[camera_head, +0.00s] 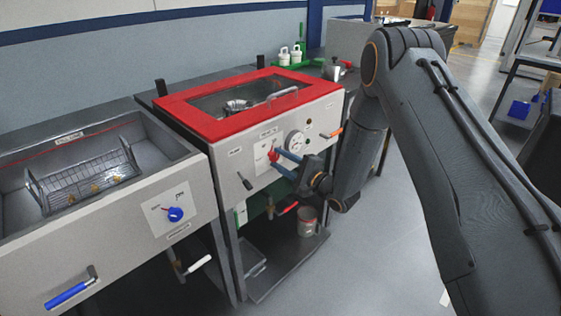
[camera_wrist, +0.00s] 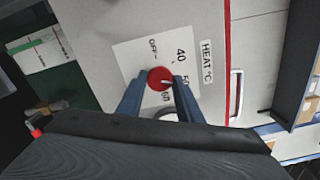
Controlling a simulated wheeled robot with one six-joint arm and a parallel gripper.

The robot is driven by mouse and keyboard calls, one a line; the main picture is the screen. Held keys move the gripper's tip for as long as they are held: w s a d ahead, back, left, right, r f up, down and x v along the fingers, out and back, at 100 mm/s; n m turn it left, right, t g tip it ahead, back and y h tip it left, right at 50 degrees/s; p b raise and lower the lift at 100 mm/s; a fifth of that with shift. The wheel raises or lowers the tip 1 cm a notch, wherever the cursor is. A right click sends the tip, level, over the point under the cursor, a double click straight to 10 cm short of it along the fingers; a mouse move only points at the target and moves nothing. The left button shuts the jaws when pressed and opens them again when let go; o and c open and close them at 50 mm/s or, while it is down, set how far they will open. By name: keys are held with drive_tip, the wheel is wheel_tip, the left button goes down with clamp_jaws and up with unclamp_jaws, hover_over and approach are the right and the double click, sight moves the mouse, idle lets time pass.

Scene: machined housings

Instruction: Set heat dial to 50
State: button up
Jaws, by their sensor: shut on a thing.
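The heat dial, a red round knob (camera_head: 273,155), is on the front of the red-rimmed machine; it also shows in the wrist view (camera_wrist: 159,77). My gripper (camera_head: 279,161) is shut on it, with one blue finger on each side; the fingers also show in the wrist view (camera_wrist: 160,80). The white scale plate (camera_wrist: 127,58) around the dial reads OFF, 40, 50 and 60. The 50 is partly hidden by the right finger. The dial's white mark lies on its right side in the wrist view, toward the 50; its exact setting is hard to tell.
A round gauge (camera_head: 296,142), a black lever (camera_head: 244,181) and an orange handle (camera_head: 331,133) are on the same front. A sink unit (camera_head: 110,235) with a blue knob (camera_head: 175,214) stands at left. A metal can (camera_head: 308,220) is on the lower shelf.

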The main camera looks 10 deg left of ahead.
drive_tip(key=shift+m, duration=0.7)
drive_tip(key=o, duration=1)
drive_tip(key=shift+o, duration=0.2)
drive_tip(key=shift+d, duration=0.1)
drive_tip(key=b+v, duration=0.1)
drive_tip(key=v, duration=0.6)
drive_tip(key=shift+s+d, duration=0.25)
drive_tip(key=shift+d, duration=0.05)
